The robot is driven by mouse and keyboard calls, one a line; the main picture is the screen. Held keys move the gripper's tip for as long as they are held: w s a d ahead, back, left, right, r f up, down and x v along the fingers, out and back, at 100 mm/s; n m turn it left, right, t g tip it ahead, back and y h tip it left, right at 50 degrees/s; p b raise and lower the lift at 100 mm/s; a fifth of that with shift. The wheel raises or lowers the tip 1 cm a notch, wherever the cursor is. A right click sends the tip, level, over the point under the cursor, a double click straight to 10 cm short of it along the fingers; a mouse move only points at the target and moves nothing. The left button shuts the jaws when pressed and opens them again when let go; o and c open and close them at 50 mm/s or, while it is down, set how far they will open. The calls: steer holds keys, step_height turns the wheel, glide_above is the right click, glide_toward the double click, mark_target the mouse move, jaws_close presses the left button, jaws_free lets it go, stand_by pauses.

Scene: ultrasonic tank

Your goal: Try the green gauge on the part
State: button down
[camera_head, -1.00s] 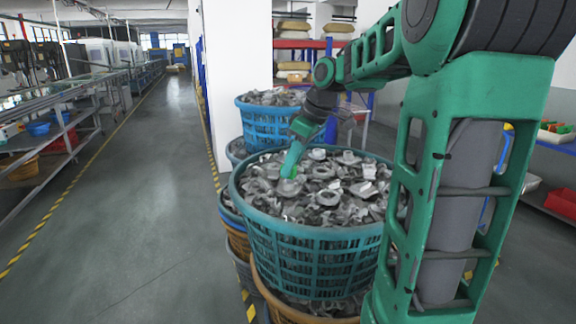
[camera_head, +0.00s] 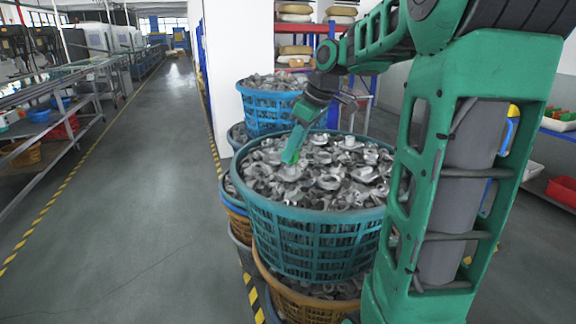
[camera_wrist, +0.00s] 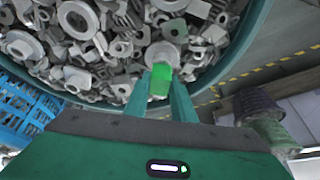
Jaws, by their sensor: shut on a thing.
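My gripper (camera_wrist: 162,92) is shut on the bright green gauge (camera_wrist: 159,79), a small block between the fingertips. In the head view my gripper (camera_head: 300,143) points down over the heaped teal basket (camera_head: 310,232), and the green gauge (camera_head: 290,157) shows at its tip. Just beyond the gauge in the wrist view lies a grey metal part (camera_wrist: 162,53) with a round flange; the gauge overlaps its near edge. I cannot tell whether they touch. The same part (camera_head: 290,172) seems to lie under the tip in the head view.
Many loose grey metal parts (camera_head: 335,180) fill the teal basket around the tip. Its rim (camera_wrist: 236,50) curves close by on the right. A blue basket (camera_head: 268,112) of parts stands behind, and an orange basket (camera_head: 310,305) is below. The aisle floor (camera_head: 140,200) at left is clear.

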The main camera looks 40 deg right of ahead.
steer(key=shift+r, duration=1.5)
steer(key=shift+w+f, duration=0.1)
steer(key=shift+f, duration=1.1)
steer(key=shift+f, duration=0.25)
stand_by(1.5)
steer(key=shift+r, duration=1.45)
steer(key=shift+r, duration=2)
